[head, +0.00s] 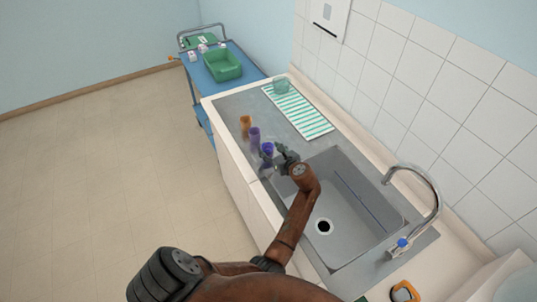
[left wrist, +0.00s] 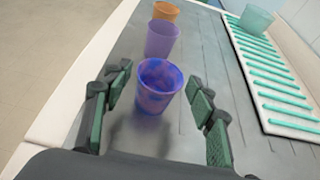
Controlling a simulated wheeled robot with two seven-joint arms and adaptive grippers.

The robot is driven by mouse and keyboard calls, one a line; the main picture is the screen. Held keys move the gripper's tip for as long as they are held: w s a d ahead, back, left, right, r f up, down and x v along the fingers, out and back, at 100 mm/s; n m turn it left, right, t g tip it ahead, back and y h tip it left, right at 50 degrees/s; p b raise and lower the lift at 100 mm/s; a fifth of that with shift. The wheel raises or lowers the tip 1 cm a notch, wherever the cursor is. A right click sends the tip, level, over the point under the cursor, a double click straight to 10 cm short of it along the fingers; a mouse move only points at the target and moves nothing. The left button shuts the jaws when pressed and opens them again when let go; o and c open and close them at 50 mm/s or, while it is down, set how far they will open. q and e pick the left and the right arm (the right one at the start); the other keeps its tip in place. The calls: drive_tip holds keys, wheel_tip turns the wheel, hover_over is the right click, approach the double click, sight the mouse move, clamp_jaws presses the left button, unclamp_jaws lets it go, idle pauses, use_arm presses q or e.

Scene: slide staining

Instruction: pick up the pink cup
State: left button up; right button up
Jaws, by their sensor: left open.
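No plainly pink cup shows. The nearest cup, blue-violet with purplish-pink patches (left wrist: 160,88), stands upright on the grey counter; it also shows in the head view (head: 267,149). My left gripper (left wrist: 158,98) is open, with its fingertips to either side of this cup in the wrist view. I cannot tell whether the cup is between the pads or just beyond them. In the head view the left gripper (head: 279,157) is close beside the cup and partly overlaps it. A violet cup (left wrist: 163,40) and an orange cup (left wrist: 166,11) stand behind in a row. My right gripper is not in view.
A teal cup (head: 281,86) stands on a green-striped mat (head: 305,115) near the tiled wall. The sink (head: 345,225) with a tap (head: 430,200) lies to the right. A blue cart (head: 240,78) with a green bin (head: 222,66) stands beyond the counter.

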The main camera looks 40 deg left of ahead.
sight(265, 147)
use_arm(q)
drive_tip(key=shift+s+f+b, duration=0.15)
drive_tip(key=shift+f+b, duration=0.35)
drive_tip(key=shift+f, duration=0.25)
drive_tip(key=shift+a+f, duration=0.1)
drive_tip(key=x, duration=0.4)
drive_tip(key=b+x, duration=0.1)
drive_tip(key=x, duration=0.2)
drive_tip(key=shift+w+a, duration=0.3)
drive_tip(key=shift+w, duration=0.05)
drive_tip(key=c, duration=1.3)
